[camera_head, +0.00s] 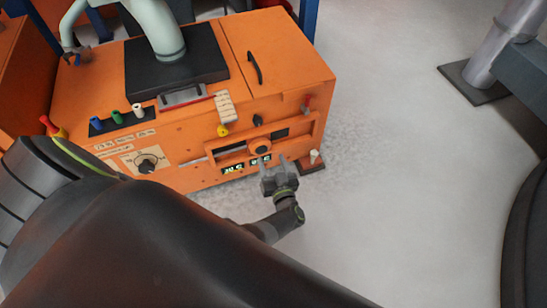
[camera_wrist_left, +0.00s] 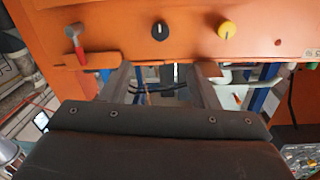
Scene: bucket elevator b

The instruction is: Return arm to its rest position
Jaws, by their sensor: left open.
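My left gripper (camera_head: 276,167) is in front of the orange machine's front panel (camera_head: 205,161), close to the small green displays (camera_head: 246,164). I cannot tell from the head view whether it touches the panel. In the left wrist view the two fingers of the left gripper (camera_wrist_left: 164,72) are spread apart with nothing between them. Beyond them is the machine's orange face (camera_wrist_left: 120,20). My dark left arm (camera_head: 150,235) fills the lower left of the head view and hides the floor there. My right gripper is not in view.
A pale pipe (camera_head: 160,30) rises from the machine top. A grey post (camera_head: 505,50) stands right. Grey floor (camera_head: 400,170) between is clear.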

